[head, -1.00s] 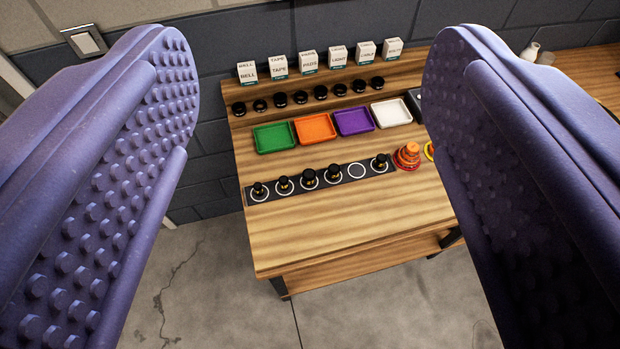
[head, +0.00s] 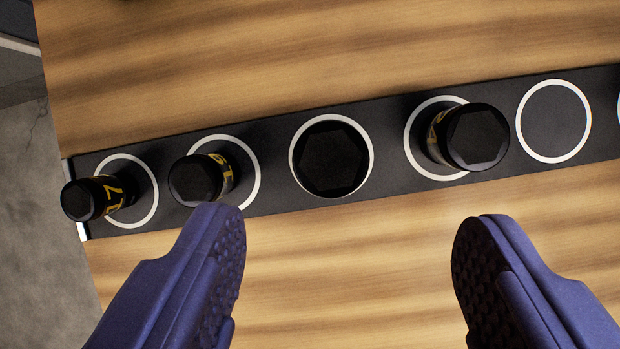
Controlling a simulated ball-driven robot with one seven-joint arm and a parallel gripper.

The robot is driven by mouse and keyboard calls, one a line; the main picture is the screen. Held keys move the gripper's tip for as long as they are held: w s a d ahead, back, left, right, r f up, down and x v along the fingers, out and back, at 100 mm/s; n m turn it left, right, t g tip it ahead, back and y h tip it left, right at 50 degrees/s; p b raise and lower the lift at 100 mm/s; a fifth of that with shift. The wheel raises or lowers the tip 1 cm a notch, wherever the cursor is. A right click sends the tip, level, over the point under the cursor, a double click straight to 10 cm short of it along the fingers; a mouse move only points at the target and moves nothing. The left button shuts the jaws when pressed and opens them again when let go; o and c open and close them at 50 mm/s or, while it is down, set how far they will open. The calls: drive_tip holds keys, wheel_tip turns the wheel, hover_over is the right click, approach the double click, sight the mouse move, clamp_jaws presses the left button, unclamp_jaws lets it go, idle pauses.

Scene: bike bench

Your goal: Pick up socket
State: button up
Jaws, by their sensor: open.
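Several black sockets with yellow markings stand upright on a black strip with white rings. The leftmost socket (head: 88,198) and the second socket (head: 197,180) are at the left. A wide socket (head: 331,158) fills its ring in the middle, seen from straight above. Another socket (head: 474,138) stands right of it. The ring (head: 554,121) farther right is empty. My gripper (head: 345,258) is open and empty, its two purple fingers spread just below the strip in the picture. The wide middle socket lies beyond the gap between the fingertips.
The black strip (head: 277,143) runs across the wooden bench top (head: 350,55). Bare wood lies above and below the strip. The bench's left edge shows, with grey floor (head: 42,190) beyond. Neighbouring sockets stand close on both sides of the middle one.

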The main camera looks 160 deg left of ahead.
sight(332, 158)
drive_tip(key=b+x, duration=0.1)
drive_tip(key=x, duration=0.2)
drive_tip(key=b+x, duration=0.1)
drive_tip(key=x, duration=0.2)
drive_tip(key=b+x, duration=0.2)
drive_tip(key=shift+a+f, duration=0.35)
drive_tip(key=shift+f, duration=0.05)
drive_tip(key=shift+r, duration=0.15)
drive_tip(key=c, duration=1.2)
